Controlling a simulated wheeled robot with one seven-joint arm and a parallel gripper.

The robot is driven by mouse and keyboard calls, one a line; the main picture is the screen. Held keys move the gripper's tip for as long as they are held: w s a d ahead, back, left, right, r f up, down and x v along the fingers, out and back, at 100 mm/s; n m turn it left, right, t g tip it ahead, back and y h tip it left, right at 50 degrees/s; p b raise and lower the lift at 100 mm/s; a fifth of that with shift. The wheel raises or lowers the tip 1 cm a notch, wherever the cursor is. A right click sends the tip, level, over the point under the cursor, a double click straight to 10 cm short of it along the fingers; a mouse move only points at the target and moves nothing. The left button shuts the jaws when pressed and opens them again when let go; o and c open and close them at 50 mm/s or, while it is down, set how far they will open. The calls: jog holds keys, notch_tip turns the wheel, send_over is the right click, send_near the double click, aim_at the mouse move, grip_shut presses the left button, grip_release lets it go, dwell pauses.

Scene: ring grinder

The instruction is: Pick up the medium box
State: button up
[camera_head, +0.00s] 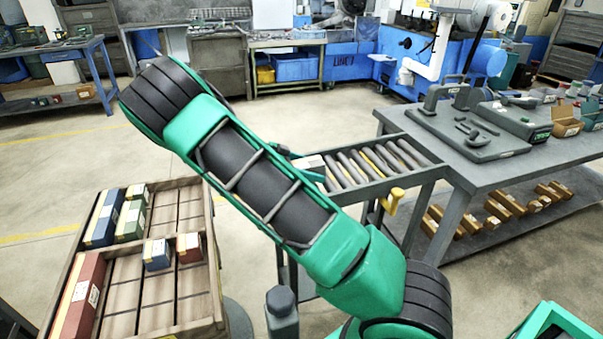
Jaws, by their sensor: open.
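Boxes of differing lengths lie in a wooden crate (205,296) at the lower left: a long blue box (103,218), a green box (131,219) beside it, a small blue box (157,254), a small red box (189,248) and a long red box (79,297). A pale-topped box (311,162) sits at the near left end of the roller conveyor, partly hidden by my arm. Which one is the medium box I cannot tell for sure. My gripper (305,164) shows only in part behind my green arm, with dark teal fingers apart near the pale-topped box. I cannot tell whether they touch it.
The roller conveyor (425,157) has a yellow handle and adjoins a grey table (555,152) holding grey cases. Several brown boxes lie on that table's lower shelf. Blue machines and benches stand at the back. The floor between is open.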

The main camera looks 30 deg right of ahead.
jog(key=c, duration=1.6)
jog(key=shift+c, duration=0.2)
